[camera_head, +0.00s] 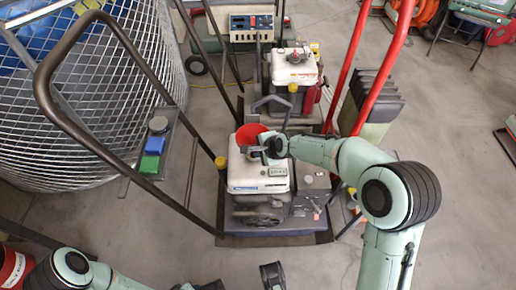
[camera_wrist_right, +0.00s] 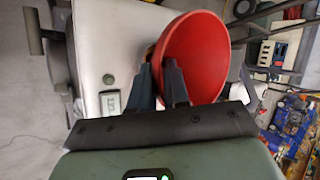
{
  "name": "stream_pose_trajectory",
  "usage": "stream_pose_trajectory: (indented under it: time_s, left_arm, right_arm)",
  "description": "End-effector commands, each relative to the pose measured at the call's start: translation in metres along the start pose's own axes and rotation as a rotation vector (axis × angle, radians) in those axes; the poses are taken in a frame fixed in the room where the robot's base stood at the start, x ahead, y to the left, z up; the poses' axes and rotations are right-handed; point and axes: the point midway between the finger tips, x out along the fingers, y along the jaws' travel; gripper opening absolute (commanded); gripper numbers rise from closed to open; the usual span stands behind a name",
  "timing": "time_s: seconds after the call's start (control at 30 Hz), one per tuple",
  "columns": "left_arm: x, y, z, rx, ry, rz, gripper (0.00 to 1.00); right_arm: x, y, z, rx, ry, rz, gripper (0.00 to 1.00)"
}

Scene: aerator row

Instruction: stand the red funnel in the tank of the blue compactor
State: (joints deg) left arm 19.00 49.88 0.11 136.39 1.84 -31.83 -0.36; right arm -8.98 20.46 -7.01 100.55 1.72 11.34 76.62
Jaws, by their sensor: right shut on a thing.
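The red funnel (camera_head: 249,132) is at the back edge of the near machine's white tank (camera_head: 250,178), which has a blue label strip; I take this machine for the blue compactor. My right gripper (camera_head: 265,149) is shut on the funnel. In the right wrist view the fingers (camera_wrist_right: 160,80) close at the funnel's near side (camera_wrist_right: 195,55), beside the white tank (camera_wrist_right: 100,45). The funnel's spout and the tank opening are hidden, so I cannot tell whether the spout is inside. My left gripper (camera_head: 240,281) is at the bottom edge, partly cut off, its dark fingers apart and empty.
A second machine with a white tank (camera_head: 293,66) and red handle bars (camera_head: 384,65) stands behind. The near machine's dark handle (camera_head: 85,130) reaches left, past a wire mesh basket (camera_head: 75,150). A red can (camera_head: 12,268) is at lower left.

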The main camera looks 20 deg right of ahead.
Motion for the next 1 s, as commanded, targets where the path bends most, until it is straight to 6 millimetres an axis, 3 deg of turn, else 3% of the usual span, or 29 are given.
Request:
stream_pose_trajectory:
  time_s: [1.0]
  left_arm:
    - [0.020, -0.004, -0.001, 0.000, -0.003, -0.001, 0.43]
  right_arm:
    - [0.025, 0.018, -0.006, 0.000, -0.001, 0.000, 0.00]
